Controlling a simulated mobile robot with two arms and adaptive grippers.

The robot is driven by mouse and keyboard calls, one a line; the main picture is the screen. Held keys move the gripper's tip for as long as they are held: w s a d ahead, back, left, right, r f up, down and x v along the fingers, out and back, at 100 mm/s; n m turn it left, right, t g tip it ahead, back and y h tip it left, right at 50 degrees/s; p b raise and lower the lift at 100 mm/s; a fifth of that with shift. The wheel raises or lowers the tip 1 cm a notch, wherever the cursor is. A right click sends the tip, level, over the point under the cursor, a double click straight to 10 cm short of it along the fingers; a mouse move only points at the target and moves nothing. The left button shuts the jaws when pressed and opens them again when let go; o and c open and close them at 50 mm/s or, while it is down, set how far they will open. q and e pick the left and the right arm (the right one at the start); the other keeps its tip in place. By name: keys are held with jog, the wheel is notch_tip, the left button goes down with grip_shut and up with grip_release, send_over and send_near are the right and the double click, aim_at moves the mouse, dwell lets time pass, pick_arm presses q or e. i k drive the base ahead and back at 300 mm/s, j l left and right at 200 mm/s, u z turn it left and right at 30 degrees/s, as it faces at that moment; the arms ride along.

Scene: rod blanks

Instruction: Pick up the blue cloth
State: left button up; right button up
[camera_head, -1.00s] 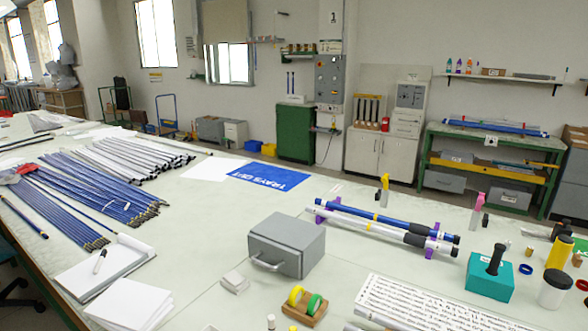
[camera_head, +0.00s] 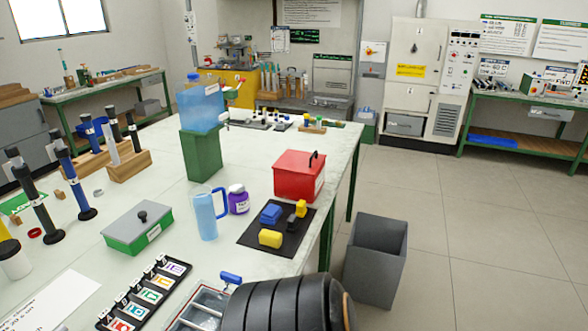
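I cannot make out a thing that is clearly a blue cloth. A small blue item (camera_head: 271,214) lies on the black mat (camera_head: 262,241) near the table's right edge; it looks like a block or a folded piece, and I cannot tell which. Another small blue item (camera_head: 231,278) lies at the edge of a metal tray at the bottom.
The table (camera_head: 165,188) holds a red box (camera_head: 299,177), a blue jug (camera_head: 204,215), a purple jar (camera_head: 238,200), a green-and-grey box (camera_head: 138,229) and a water container (camera_head: 201,105) on a green stand. A grey bin (camera_head: 375,261) stands on the floor right of the table. Floor further right is clear.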

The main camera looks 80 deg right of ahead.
aim_at(271, 214)
jog(key=z, duration=0.4)
jog(key=j+z, duration=0.1)
jog(key=z, duration=0.35)
jog(key=k+z, duration=0.1)
jog(key=z, duration=0.75)
jog(key=k+z, duration=0.1)
jog(key=z, duration=0.75)
jog(key=u, duration=3)
jog(key=z, duration=3)
jog(key=i+l+u, duration=0.2)
jog(key=i+l, duration=0.15)
jog(key=i+l+u, duration=0.2)
jog(key=l, duration=0.4)
jog(key=i, duration=0.1)
